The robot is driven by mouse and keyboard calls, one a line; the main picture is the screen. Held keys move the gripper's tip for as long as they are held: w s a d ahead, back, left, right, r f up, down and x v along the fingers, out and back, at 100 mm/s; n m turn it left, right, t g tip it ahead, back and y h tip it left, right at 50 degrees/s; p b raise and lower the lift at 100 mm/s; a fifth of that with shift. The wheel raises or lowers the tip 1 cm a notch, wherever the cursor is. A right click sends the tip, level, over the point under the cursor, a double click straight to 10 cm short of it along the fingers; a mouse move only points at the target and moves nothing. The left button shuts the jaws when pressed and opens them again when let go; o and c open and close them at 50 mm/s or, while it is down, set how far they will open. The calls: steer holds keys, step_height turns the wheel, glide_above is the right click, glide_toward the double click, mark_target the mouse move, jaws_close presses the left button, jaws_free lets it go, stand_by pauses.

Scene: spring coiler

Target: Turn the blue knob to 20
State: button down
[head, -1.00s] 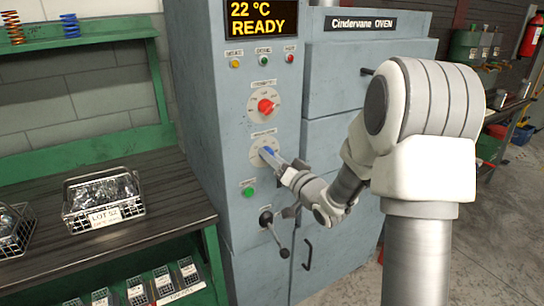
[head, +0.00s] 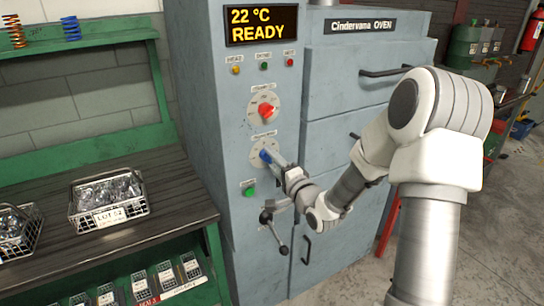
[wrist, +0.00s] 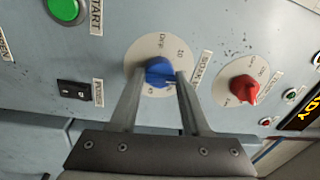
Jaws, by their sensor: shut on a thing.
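The blue knob (wrist: 160,72) sits on a pale round dial (wrist: 140,52) on the oven's front panel. It also shows in the head view (head: 265,155), below the red knob (head: 266,110). My gripper (wrist: 160,76) is shut on the blue knob, one finger on each side of it. In the wrist view the dial shows OFF and a few numbers around its rim. Part of the dial is hidden by the fingers. The exact setting of the knob's pointer is too small to tell.
The red knob (wrist: 243,89) is beside the dial. A green button (wrist: 64,10) and a black switch (wrist: 74,92) are nearby. The display (head: 261,25) reads 22 °C READY. A lever handle (head: 275,230) sticks out below my gripper. A bench with wire baskets (head: 108,222) stands at left.

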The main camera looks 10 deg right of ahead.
steer(key=shift+f+m, duration=0.1)
steer(key=shift+m, duration=0.6)
steer(key=shift+c, duration=2)
jaws_free()
steer(key=shift+s, duration=0.1)
steer(key=p+v, duration=0.9)
steer(key=v, duration=0.8)
steer(key=shift+p, duration=0.3)
steer(key=shift+s, duration=0.2)
